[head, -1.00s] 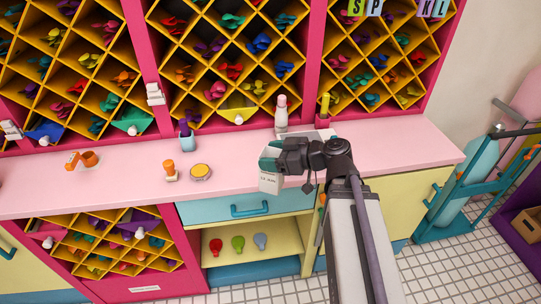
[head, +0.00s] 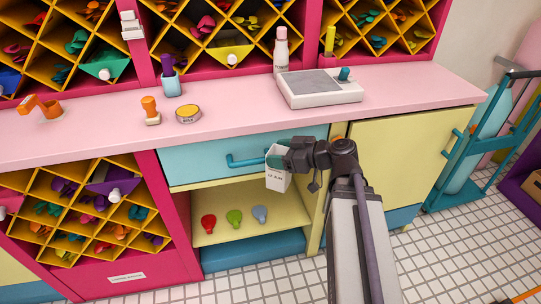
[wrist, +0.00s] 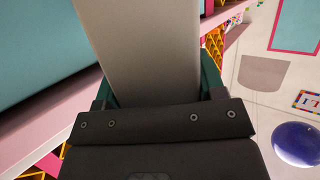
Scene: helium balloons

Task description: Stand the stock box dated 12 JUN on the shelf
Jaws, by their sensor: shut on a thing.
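My gripper (head: 279,158) is shut on a small white stock box (head: 279,181). The box hangs upright in front of the blue drawer, with a line of dark print on its front that looks like "12 JUN". In the wrist view the box (wrist: 142,50) fills the space between my jaws as a plain pale face. The yellow shelf (head: 218,229) is the open compartment under the blue drawer. It lies below and to the left of the box. A red, a green and a grey-blue balloon-shaped piece lie on it. The box is apart from the shelf.
The blue drawer (head: 203,164) and its handle (head: 246,161) are just above the shelf. A yellow door (head: 400,160) is to the right. A scale (head: 320,90), stamp (head: 150,110) and tape roll (head: 188,114) stand on the pink counter (head: 90,130). Bare shelf shows around the balloon pieces.

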